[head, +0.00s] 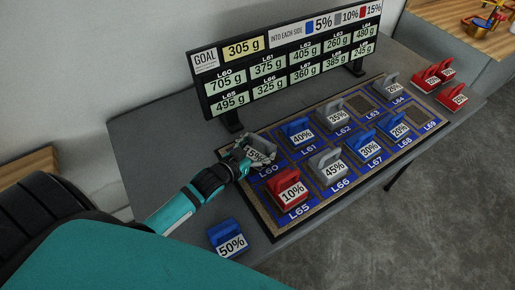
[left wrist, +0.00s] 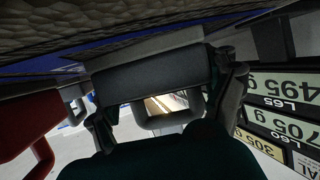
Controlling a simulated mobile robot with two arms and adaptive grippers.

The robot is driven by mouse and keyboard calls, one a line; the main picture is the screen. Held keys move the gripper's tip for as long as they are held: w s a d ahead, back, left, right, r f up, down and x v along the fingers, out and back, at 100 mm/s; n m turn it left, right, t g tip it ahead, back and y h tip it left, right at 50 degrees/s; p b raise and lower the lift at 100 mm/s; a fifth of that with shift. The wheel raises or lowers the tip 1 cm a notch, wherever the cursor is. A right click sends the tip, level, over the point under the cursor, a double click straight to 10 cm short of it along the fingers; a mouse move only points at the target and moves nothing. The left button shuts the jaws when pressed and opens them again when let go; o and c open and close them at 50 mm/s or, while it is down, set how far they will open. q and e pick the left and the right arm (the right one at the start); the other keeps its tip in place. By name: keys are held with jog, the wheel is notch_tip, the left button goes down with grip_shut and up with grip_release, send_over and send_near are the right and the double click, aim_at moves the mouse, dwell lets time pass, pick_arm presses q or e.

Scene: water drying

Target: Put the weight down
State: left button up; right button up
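A grey weight (head: 264,149), its label partly hidden and ending in 5%, is at the L60 square of the blue mat (head: 312,203). I cannot tell whether it rests on the square or hangs just above it. My left gripper (head: 243,152) is at its left side. My right gripper is not in view.
Blue, grey and red weights stand on other squares; L63 (head: 362,105) and L69 (head: 419,116) are bare. A blue 50% weight (head: 228,239) stands off the mat at front left. Several red weights (head: 440,76) stand at far right. The goal board (head: 290,60) rises behind.

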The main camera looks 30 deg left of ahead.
pick_arm(q)
jog(key=o, duration=0.3)
jog(key=shift+r, duration=0.1)
jog(key=shift+s, duration=0.4)
jog(key=v, duration=1.1)
jog(key=shift+s+r, duration=0.1)
jog(key=shift+r, duration=0.05)
